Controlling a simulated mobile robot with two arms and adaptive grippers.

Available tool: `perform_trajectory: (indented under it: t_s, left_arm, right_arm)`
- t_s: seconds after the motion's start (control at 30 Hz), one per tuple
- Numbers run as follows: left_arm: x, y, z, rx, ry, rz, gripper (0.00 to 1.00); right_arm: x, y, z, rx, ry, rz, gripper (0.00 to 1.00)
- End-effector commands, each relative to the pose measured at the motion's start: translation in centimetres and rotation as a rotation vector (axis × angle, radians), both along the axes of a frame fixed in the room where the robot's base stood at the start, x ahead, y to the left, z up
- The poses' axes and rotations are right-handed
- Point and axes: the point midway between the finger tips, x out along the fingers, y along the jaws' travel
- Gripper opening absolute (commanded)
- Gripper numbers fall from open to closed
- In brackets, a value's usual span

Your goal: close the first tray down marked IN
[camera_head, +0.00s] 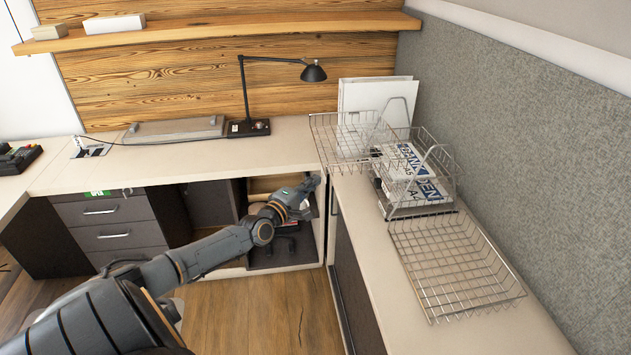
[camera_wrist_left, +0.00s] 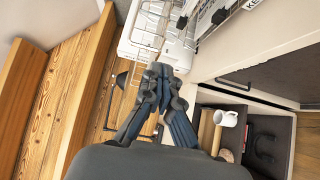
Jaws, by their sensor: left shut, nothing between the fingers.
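A stack of wire trays (camera_head: 448,165) stands on the right-hand counter. A wire tray (camera_head: 330,140) at its back left sticks out over the counter's inner corner, and I cannot read an IN mark on it. Wire bars, likely of this tray, show in the wrist view (camera_wrist_left: 150,28). My left gripper (camera_head: 314,186) is just below and in front of that tray. In the wrist view its dark fingers (camera_wrist_left: 158,78) are together and empty, close to the wire bars; I cannot tell whether they touch. My right gripper is not in view.
An empty wire tray (camera_head: 455,265) lies in front on the counter. Printed papers (camera_head: 412,175) lie in the stack. A black desk lamp (camera_head: 313,73) stands at the back. A grey partition (camera_head: 530,130) bounds the right.

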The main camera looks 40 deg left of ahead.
Motion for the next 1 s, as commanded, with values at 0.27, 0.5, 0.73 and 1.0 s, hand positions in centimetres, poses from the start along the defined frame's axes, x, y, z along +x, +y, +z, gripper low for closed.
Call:
perform_trajectory:
  t_s: [0.27, 0.5, 0.73, 1.0]
  left_arm:
    - [0.7, -0.6, 0.0, 0.000, 0.000, -0.001, 0.00]
    - [0.7, -0.7, -0.1, -0.001, 0.000, -0.001, 0.00]
    - [2.5, -2.1, 0.1, -0.007, -0.004, -0.001, 0.00]
    - [8.0, -6.5, 0.1, -0.010, -0.005, 0.000, 0.00]
  right_arm:
    - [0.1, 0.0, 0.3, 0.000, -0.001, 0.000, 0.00]
    - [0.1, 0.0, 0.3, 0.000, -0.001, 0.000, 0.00]
    - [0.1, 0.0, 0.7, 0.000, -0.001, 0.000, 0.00]
    - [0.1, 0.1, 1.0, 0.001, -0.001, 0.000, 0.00]
